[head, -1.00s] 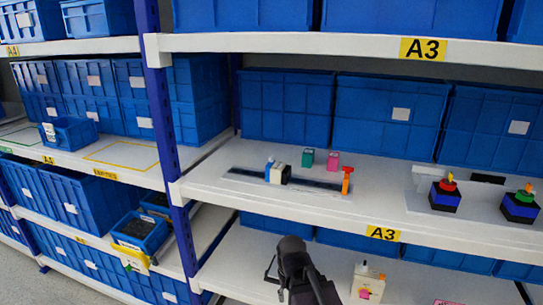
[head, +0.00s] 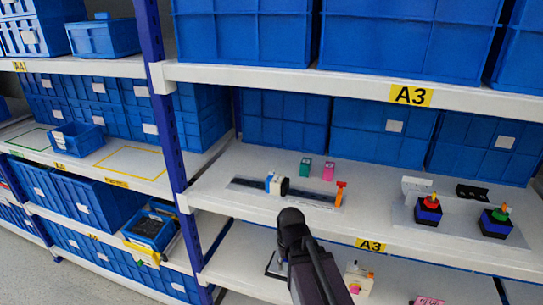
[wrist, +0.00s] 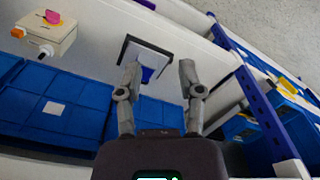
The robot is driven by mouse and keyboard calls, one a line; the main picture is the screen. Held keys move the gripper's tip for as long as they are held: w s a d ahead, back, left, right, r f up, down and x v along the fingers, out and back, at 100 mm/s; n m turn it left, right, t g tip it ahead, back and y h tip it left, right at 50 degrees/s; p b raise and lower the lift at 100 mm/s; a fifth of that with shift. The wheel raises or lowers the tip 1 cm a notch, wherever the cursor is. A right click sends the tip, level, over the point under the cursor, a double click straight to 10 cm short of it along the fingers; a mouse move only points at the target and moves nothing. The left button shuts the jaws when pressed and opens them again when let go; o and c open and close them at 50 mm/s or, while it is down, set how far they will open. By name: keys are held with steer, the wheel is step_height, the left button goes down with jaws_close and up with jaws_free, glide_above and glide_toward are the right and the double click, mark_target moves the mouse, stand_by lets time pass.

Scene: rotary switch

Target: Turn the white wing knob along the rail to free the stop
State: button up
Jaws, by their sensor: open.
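On the middle A3 shelf in the head view lies a dark rail (head: 310,198). A blue, white and black block (head: 276,184) sits on it left of centre, and an orange upright piece (head: 341,192) stands at its right end. Whether the block's white part is the wing knob, and which piece is the stop, I cannot tell. My gripper (wrist: 160,75) is open and empty in the wrist view. Its fingers point at a dark-edged pale panel (wrist: 150,52) on the lower shelf, apart from the rail. In the head view my arm hides the fingers.
A cream box (wrist: 45,36) with orange and pink parts stands on the lower shelf; the head view shows it too (head: 358,280). Green (head: 305,167) and pink (head: 328,171) blocks stand behind the rail. A blue upright (head: 165,120) is left, and the upper A3 shelf (head: 300,80) overhangs.

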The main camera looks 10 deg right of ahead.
step_height(320, 180, up, 15)
steer(key=w+p, duration=0.2)
steer(key=p, duration=1.1)
step_height(320, 180, up, 11)
steer(key=m+p, duration=0.6)
steer(key=p, duration=0.6)
glide_above(271, 170)
steer(key=shift+w+r, duration=0.15)
steer(key=shift+r, duration=0.05)
steer(key=shift+f, duration=0.2)
steer(key=shift+d+f+b, duration=0.1)
steer(key=shift+f+b, duration=3.45)
steer(key=shift+b, duration=0.2)
